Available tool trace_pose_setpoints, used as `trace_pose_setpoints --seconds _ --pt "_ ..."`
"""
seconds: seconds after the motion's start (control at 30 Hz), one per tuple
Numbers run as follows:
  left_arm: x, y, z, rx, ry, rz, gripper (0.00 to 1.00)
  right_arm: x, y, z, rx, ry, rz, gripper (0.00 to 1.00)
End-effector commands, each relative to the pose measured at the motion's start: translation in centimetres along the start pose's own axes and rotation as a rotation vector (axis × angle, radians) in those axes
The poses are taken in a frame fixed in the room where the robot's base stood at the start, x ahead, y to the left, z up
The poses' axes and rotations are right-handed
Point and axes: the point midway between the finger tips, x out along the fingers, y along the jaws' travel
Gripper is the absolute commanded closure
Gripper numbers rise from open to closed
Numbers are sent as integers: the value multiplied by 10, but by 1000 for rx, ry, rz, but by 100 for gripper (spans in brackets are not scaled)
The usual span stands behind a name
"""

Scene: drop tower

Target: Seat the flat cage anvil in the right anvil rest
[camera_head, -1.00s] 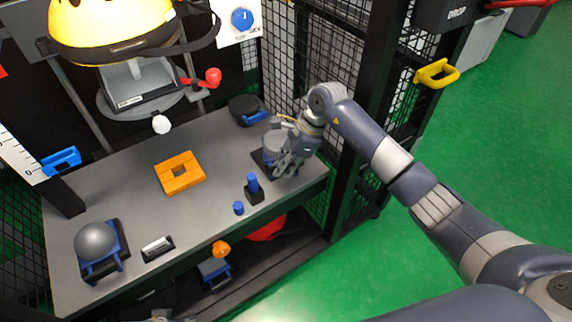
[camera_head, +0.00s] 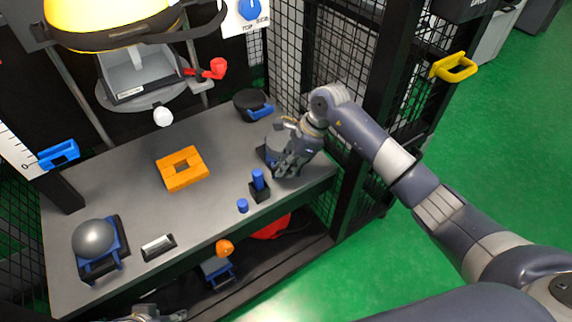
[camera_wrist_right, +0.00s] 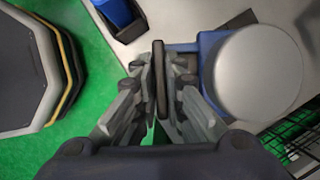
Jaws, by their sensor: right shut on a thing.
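The flat cage anvil, a round grey flat-topped block with blue parts (camera_head: 277,141), is at the right end of the grey table. In the right wrist view its grey disc (camera_wrist_right: 256,72) is right of the fingers, with a blue part beside it. My right gripper (camera_head: 284,171) is at its near side, shut on a thin dark upright bar, apparently the anvil's handle (camera_wrist_right: 159,80). The arm and fingers hide much of the anvil's underside, so I cannot tell how it sits in the right anvil rest. My left gripper (camera_head: 150,314) shows only partly at the bottom edge.
A blue post in a black base (camera_head: 259,186) and a small blue cylinder (camera_head: 242,205) stand left of my right gripper. A black round piece with a blue handle (camera_head: 251,102) is behind. Mesh is right.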

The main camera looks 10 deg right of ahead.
Motion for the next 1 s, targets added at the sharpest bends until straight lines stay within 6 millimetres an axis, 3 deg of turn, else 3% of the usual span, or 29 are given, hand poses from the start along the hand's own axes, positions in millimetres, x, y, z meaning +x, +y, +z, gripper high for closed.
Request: trace_pose_setpoints --seconds 0.97,1.0 --pt "-4 0 1 -1 3 0 60 0 -2 1 -4 -7 -9 100" --pt "-4 0 1 -1 3 0 60 0 -2 1 -4 -7 -9 88"
